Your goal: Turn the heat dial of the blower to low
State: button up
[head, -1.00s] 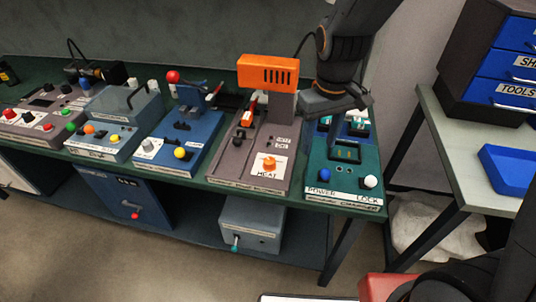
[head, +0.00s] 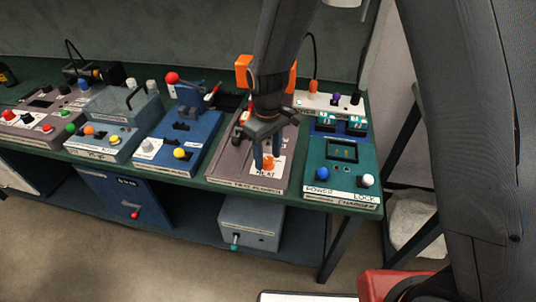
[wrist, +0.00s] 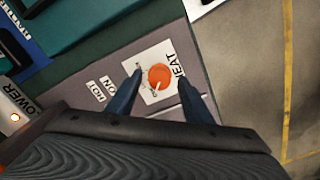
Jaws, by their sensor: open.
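The heat dial is an orange round knob (wrist: 160,77) on a white plate marked HEAT, with a pale pointer line on it. It stands near the front edge of the blower's grey-brown base (head: 229,163). The blower's orange head (head: 243,72) is mostly hidden behind my arm. My gripper (head: 268,164) points down over the dial, and the dial (head: 268,161) shows between the fingertips. In the wrist view, the open fingers (wrist: 158,82) stand on either side of the knob. I cannot tell whether they touch it.
The teal charger (head: 340,172), with a blue and a white knob, stands close to the right of the blower. A blue press-like device (head: 180,145) stands to its left. The green bench edge (head: 300,198) runs just in front.

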jog(key=shift+f, duration=0.25)
jog(key=c, duration=1.1)
jog(key=shift+o, duration=0.2)
jog(key=m+p, duration=0.1)
jog(key=m, duration=0.3)
jog(key=m+p, duration=0.1)
jog(key=m, duration=0.3)
jog(key=shift+m, duration=0.3)
